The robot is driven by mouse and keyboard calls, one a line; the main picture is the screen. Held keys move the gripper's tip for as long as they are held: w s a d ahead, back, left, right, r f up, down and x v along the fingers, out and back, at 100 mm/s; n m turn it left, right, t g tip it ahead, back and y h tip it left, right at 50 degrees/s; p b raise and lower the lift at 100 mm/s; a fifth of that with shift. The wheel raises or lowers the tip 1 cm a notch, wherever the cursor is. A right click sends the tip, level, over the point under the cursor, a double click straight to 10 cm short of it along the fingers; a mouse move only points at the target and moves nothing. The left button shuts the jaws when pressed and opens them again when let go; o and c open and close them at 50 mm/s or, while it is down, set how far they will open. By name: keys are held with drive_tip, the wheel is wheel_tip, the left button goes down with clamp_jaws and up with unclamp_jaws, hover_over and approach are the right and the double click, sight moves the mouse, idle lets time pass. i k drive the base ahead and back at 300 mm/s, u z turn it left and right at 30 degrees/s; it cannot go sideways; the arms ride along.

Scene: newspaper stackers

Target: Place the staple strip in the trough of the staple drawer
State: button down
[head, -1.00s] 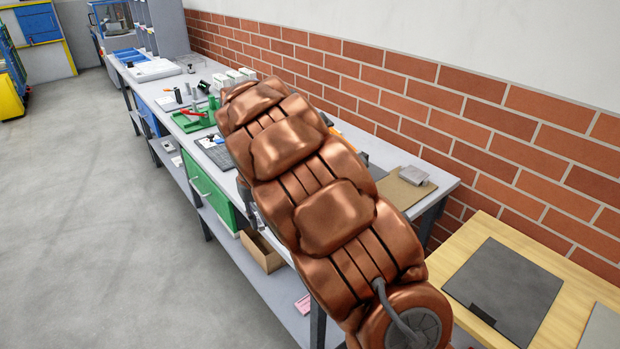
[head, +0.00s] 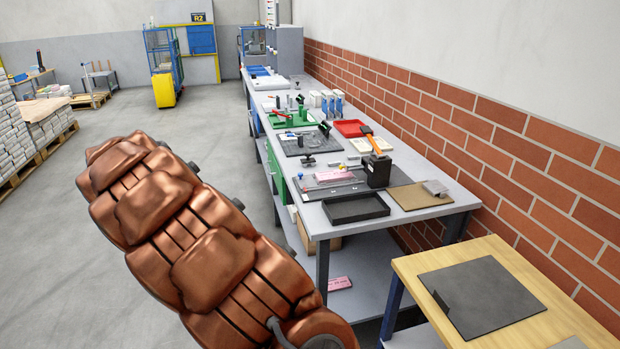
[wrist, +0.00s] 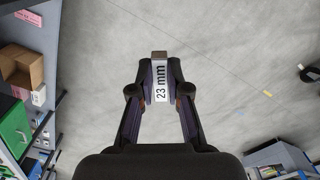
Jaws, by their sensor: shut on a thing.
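My gripper (wrist: 160,75) is shut on a narrow strip (wrist: 160,84) with a white "23 mm" label and a brownish far end; I take it to be the staple strip. In the wrist view it is held between the fingertips over bare floor, beside the workbench. In the head view my copper-coloured arm covers the lower left, and the gripper and strip are not visible. I cannot make out the staple drawer or its trough for certain among the small dark tools on the bench (head: 300,187).
A green drawer (wrist: 14,131) and cardboard box (wrist: 21,70) are beside the gripper. A wooden table (head: 540,325) stands front right.

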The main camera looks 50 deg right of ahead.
sight(355, 168)
drive_tip(key=u, duration=0.2)
drive_tip(key=i, duration=1.95)
drive_tip(key=z, duration=0.7)
drive_tip(key=i, duration=1.4)
drive_tip(key=z, duration=1.55)
drive_tip(key=i, duration=0.65)
drive_tip(key=z, duration=1.3)
drive_tip(key=i, duration=0.85)
drive_tip(key=z, duration=0.1)
